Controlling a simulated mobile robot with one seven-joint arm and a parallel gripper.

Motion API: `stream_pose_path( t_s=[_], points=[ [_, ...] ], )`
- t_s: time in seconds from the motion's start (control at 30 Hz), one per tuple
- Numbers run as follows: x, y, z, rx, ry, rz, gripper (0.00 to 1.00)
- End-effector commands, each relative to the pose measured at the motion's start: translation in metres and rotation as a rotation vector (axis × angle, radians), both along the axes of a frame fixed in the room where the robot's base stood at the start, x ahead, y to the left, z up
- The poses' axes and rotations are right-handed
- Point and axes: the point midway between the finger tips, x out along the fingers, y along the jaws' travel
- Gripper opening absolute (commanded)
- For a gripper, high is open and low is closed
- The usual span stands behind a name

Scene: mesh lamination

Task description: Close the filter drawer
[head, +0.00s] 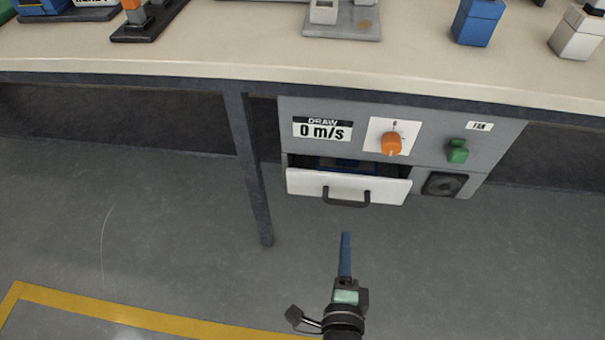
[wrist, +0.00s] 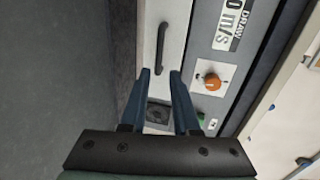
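The filter drawer (head: 305,184) has a white front with a black bar handle (head: 346,203). It sits low in a grey unit under the bench and is pulled out, with a dark gap and something blue inside behind its front. In the wrist view the drawer front (wrist: 173,50) and handle (wrist: 161,45) lie beyond my fingertips. My gripper (head: 346,236) is below and in front of the handle in the head view, apart from it. In the wrist view my gripper (wrist: 160,72) has its two blue fingers spread with nothing between them.
The grey unit (head: 270,105) carries a "DRAW 0 m/s" display (head: 322,129), an orange knob (head: 392,144), a green switch (head: 457,150) and a dark round outlet (head: 445,184). A bench leg (head: 250,170) stands left of the drawer. The bench top (head: 230,45) overhangs above. The floor in front is clear.

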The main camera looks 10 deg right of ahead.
Motion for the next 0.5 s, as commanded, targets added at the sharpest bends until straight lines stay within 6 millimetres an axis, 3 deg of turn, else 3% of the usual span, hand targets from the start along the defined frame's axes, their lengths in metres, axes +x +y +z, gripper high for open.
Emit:
stream_pose_path(
  t_s=[0.17, 0.5],
  points=[
    [-0.004, -0.009, -0.002, 0.002, 0.007, -0.024, 0.3],
    [0.047, -0.023, -0.014, 0.001, 0.004, -0.024, 0.3]
  ],
)
